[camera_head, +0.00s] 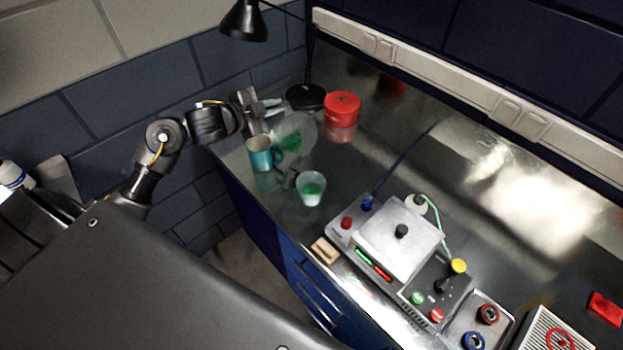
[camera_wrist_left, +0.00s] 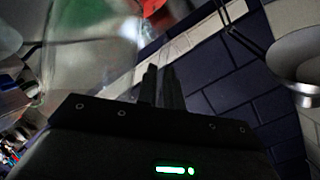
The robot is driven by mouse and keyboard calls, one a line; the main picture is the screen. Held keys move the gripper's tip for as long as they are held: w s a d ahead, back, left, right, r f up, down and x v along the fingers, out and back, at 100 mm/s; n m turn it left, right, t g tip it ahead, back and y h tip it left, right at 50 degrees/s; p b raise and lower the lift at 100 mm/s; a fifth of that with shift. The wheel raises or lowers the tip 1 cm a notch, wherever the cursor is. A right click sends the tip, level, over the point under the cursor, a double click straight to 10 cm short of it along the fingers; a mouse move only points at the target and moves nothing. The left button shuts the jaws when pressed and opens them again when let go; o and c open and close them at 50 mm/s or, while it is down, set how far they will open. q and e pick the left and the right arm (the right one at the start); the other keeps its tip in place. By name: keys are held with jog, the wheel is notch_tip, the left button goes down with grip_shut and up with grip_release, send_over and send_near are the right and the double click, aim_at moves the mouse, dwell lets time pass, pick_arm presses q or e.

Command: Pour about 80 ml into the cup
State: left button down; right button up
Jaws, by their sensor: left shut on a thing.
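My left gripper (camera_head: 264,112) reaches over the bench's far left and is shut on a clear vessel (camera_head: 304,126) with green liquid in it. The vessel looks tilted. In the left wrist view the clear vessel (camera_wrist_left: 108,58) fills the upper left, beside the gripper's dark fingers (camera_wrist_left: 163,86). A clear cup (camera_head: 311,188) with green liquid inside stands upright on the bench, in front of and to the right of the vessel. A teal mug (camera_head: 260,155) stands just below the gripper and partly overlaps the vessel in the head view. My right gripper is not in view.
A red canister (camera_head: 342,107) and a black lamp base (camera_head: 305,96) stand behind the vessel. A small dark object lies between mug and cup. A silver device (camera_head: 400,238) with knobs stands to the right. The metal bench top (camera_head: 390,150) is clear towards the back.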

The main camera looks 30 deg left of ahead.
pick_arm(q)
jog(key=p, duration=0.2)
jog(key=w+a+n+g+p, duration=0.1)
jog(key=shift+a+n+h+p, duration=0.3)
jog(key=shift+h+p, duration=0.1)
jog(key=w+a+f+n+g+h, duration=0.2)
jog(key=w+a+f+n, duration=0.1)
jog(key=a, duration=0.3)
jog(key=shift+w+f+n+h+b, duration=0.2)
jog(key=shift+f+n+h+b, duration=0.15)
jog(key=shift+n, duration=0.55)
